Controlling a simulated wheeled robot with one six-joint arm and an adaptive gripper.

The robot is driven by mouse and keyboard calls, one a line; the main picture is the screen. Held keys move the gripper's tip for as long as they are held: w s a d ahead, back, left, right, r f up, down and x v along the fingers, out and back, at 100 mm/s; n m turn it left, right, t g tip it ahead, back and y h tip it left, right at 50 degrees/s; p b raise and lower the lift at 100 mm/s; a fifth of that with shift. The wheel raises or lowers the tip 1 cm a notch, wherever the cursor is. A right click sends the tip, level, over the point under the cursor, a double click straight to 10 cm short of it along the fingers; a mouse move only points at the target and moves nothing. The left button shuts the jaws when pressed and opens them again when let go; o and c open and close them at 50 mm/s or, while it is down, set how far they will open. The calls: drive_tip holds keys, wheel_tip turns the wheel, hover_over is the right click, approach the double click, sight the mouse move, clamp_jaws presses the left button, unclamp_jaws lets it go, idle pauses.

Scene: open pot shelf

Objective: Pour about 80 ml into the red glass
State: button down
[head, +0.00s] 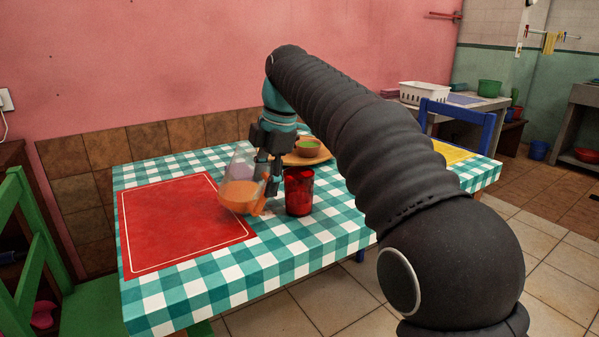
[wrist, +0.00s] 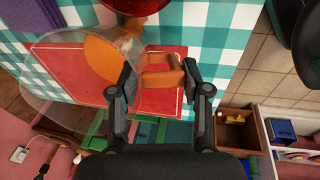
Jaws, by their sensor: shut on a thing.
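A clear jug (head: 240,172) with orange liquid in its lower part is at the right edge of the red mat in the head view. It looks tilted. My gripper (head: 267,180) is shut on its orange handle. In the wrist view the handle (wrist: 160,72) is between my fingers (wrist: 155,90), and the clear jug wall (wrist: 60,75) is to the left. The red glass (head: 299,192) stands upright on the checked cloth, just right of the jug and gripper. I see no stream between them. The glass's contents cannot be made out.
The red mat (head: 170,225) lies on the checked table (head: 300,255). A brown plate (head: 318,157) with a green-topped bowl (head: 308,147) stands behind the glass. A green chair (head: 25,240) is at the left and a blue chair (head: 460,120) behind. The front cloth is clear.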

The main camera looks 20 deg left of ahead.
sight(248, 207)
drive_tip(key=a+h, duration=0.1)
drive_tip(key=h, duration=0.1)
drive_tip(key=s+a+r+t, duration=0.1)
drive_tip(key=shift+a+h, duration=0.3)
drive_tip(key=shift+h, duration=0.1)
drive_tip(key=shift+s+a+t+h, duration=0.2)
drive_tip(key=shift+a+t+h, duration=0.35)
drive_tip(key=shift+h, duration=0.55)
drive_tip(key=shift+a+f, duration=0.1)
